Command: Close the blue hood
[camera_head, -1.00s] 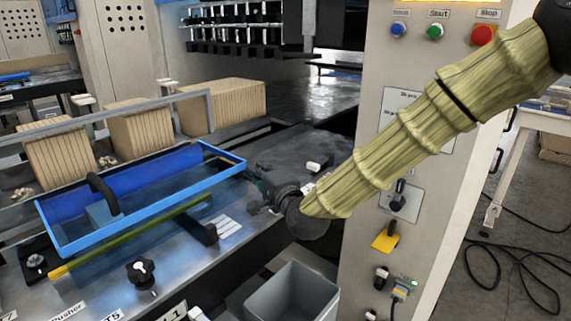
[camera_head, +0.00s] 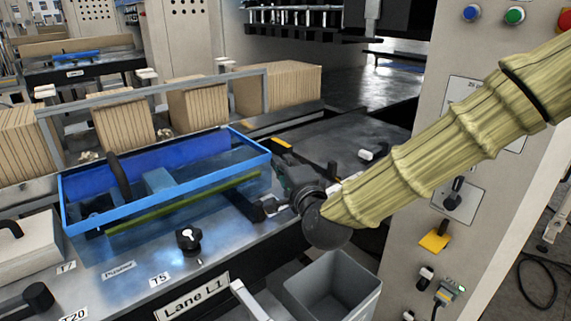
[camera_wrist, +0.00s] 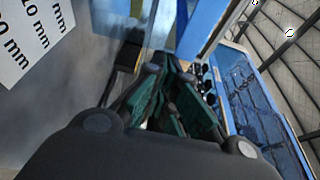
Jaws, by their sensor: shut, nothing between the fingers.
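The blue hood (camera_head: 170,199) is a blue-edged, see-through cover with a dark handle, over the lane at the left of the head view. I cannot tell for sure how far it is raised. My gripper (camera_head: 279,166) is beside the hood's right end, its dark green fingers shut and empty. Whether they touch the hood is unclear. In the wrist view, my gripper (camera_wrist: 172,72) points toward a blue edge (camera_wrist: 208,28), which seems to be part of the hood.
Kraft stacks (camera_head: 197,100) stand behind a grey rail. A black knob (camera_head: 188,238) sits in front of the hood. A grey bin (camera_head: 333,288) stands below my gripper. The control panel (camera_head: 420,190) rises at the right, close to my arm.

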